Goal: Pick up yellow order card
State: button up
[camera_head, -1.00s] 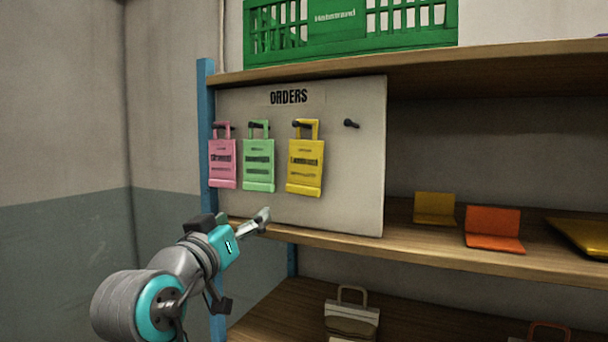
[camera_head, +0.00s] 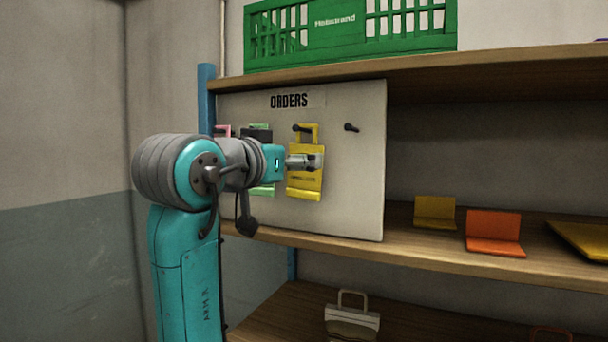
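The yellow order card (camera_head: 304,187) hangs from a dark peg on the white ORDERS board (camera_head: 356,185), near the board's middle. My gripper (camera_head: 317,162) is in front of the card's middle and covers part of its printed text. Whether the fingers are open, shut or touching the card cannot be told from this angle. The green card (camera_head: 263,191) to the left is mostly hidden behind my arm.
A bare peg (camera_head: 351,127) is to the right of the yellow card. A yellow stand (camera_head: 435,211) and an orange stand (camera_head: 495,232) are on the middle shelf. A green crate (camera_head: 335,32) is on the upper shelf. A bag (camera_head: 352,318) is below.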

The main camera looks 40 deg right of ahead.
aim_at(305, 190)
jog(key=shift+f+x, duration=0.15)
jog(key=shift+x, duration=0.75)
jog(key=shift+f+x, duration=0.2)
jog(key=shift+x, duration=0.65)
jog(key=shift+f+x, duration=0.15)
jog(key=shift+x, duration=0.75)
jog(key=shift+w, duration=0.15)
jog(key=c, duration=0.6)
jog(key=shift+a+r, duration=0.1)
jog(key=shift+r, duration=0.7)
jog(key=v, duration=1.8)
